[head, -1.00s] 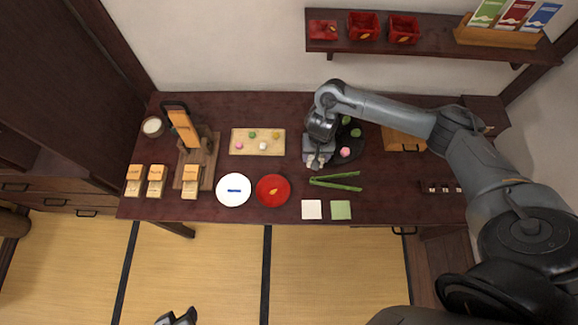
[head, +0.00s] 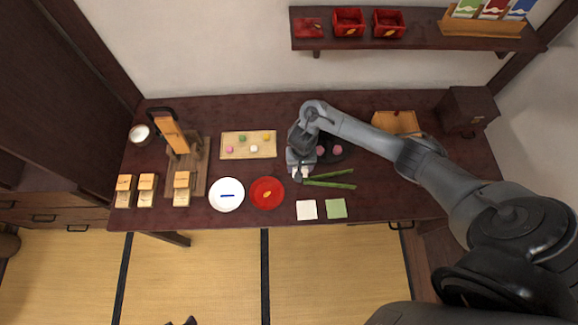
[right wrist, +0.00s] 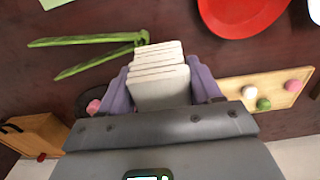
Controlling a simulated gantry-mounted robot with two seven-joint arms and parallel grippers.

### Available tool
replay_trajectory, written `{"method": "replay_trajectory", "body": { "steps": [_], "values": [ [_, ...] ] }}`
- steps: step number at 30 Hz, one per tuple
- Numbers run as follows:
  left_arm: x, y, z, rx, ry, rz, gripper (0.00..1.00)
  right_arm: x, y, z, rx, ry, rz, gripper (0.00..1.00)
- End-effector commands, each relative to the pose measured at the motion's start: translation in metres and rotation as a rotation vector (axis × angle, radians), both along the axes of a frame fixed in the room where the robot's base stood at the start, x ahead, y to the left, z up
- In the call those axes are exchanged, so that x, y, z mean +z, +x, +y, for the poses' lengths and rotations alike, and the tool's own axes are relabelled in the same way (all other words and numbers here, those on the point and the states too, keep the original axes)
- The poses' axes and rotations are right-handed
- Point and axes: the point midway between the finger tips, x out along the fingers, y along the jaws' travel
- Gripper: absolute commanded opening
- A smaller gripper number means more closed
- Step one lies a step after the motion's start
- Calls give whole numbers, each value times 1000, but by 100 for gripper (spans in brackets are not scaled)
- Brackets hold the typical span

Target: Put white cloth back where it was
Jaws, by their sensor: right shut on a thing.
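A flat white square (head: 306,209), which looks like a cloth, lies near the table's front edge. A green square (head: 336,208) lies just right of it. My right gripper (head: 300,174) is above the table by the left end of the green tongs (head: 330,179). In the right wrist view, its purple fingers are shut on a white layered thing (right wrist: 160,82); I cannot tell whether this is folded cloth. Only a dark tip of my left gripper (head: 184,321) shows at the bottom edge, so its jaws cannot be made out.
A red plate (head: 280,198) and a white plate (head: 227,207) sit left of the squares. A board of sweets (head: 230,140) lies behind them. A dark plate (head: 335,155) with pink sweets is partly behind my right arm. Wooden boxes (head: 124,190) stand at left.

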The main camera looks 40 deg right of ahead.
Motion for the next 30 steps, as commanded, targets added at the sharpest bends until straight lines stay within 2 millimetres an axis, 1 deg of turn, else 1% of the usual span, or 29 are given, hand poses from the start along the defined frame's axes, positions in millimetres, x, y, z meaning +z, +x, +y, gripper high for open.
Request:
{"method": "replay_trajectory", "body": {
  "steps": [1, 3, 6, 9, 14, 17, 21, 24, 30],
  "values": [
    [-9, 0, 0, -2, 2, 1, 43, -10, 10, 5, -1, 2, -1, 30],
    [-14, 0, 1, -2, 3, 1, 43, -16, 20, 9, 0, 1, -1, 30],
    [-19, 0, 1, -2, 3, 1, 43, -22, 31, 14, -2, 1, -1, 30],
    [-21, 0, 1, -2, 3, 1, 43, -25, 37, 17, 0, 0, 0, 30],
    [-23, 0, 0, -1, 0, 1, 43, -28, 39, 18, 0, -1, 1, 30],
    [-28, 0, -1, 0, -2, 1, 43, -38, 39, 17, 0, -2, 1, 30],
    [-38, 0, -2, 5, -8, 1, 43, -57, 39, 17, 0, -1, 2, 30],
    [-41, 0, -3, 6, -11, 2, 43, -65, 39, 17, 0, -1, 1, 30],
    [-40, 0, -3, 6, -10, 2, 43, -65, 39, 17, 0, 0, -1, 30]
  ]
}}
